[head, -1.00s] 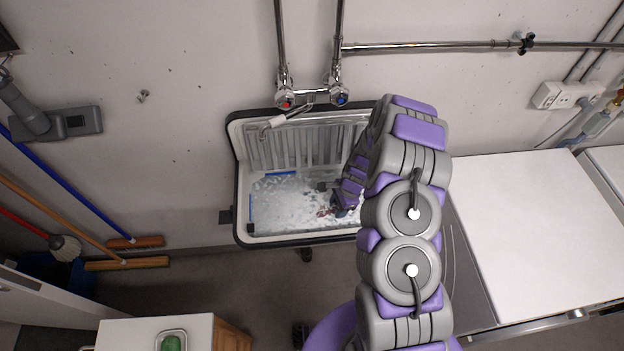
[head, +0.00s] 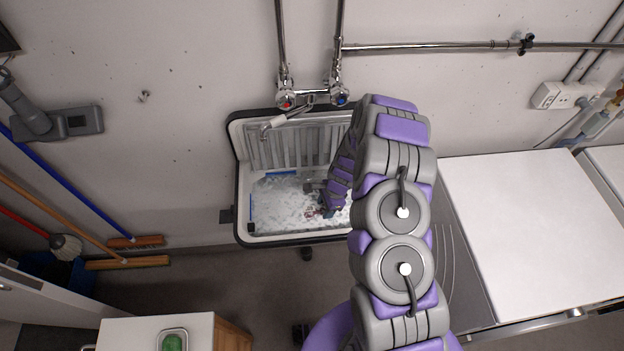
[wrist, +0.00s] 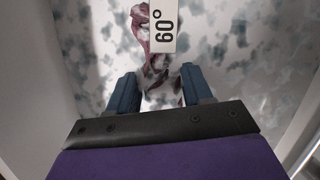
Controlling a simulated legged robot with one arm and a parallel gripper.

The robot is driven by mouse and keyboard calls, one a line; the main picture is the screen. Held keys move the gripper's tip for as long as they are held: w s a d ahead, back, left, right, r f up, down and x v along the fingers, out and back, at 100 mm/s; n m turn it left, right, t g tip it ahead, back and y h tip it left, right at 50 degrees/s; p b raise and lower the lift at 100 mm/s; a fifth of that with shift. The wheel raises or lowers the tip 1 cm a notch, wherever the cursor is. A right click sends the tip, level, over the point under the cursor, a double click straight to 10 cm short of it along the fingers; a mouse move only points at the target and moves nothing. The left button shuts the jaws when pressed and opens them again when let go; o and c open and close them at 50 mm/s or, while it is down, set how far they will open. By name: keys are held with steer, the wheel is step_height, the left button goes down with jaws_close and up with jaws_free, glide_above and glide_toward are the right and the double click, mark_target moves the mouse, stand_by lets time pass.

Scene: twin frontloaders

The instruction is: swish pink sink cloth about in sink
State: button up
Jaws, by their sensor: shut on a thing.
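The sink (head: 244,190) is on the wall, a white basin with a dark rim, filled with foamy water (head: 280,205). My gripper (head: 322,205) reaches down into it, right of the middle. In the wrist view its two blue fingers (wrist: 157,92) are shut on the pink sink cloth (wrist: 143,30). The cloth looks pinkish and dark, stretching away from the fingertips among the foam. A white label reading 60° (wrist: 164,28) covers part of it. In the head view only a small reddish bit of cloth (head: 313,212) shows beside the fingers.
A tap (head: 275,123) with red and blue handles sits above the sink's back. A white-topped appliance (head: 530,230) stands close on the right. Brooms (head: 130,262) lean at the left. A small cabinet (head: 130,335) holding a tray with a green item (head: 173,342) is at front left.

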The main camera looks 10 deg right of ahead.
steer(key=shift+d+p, duration=0.6)
steer(key=shift+d, duration=1.7)
step_height(320, 180, up, 16)
steer(key=p, duration=1)
steer(key=shift+f, duration=0.15)
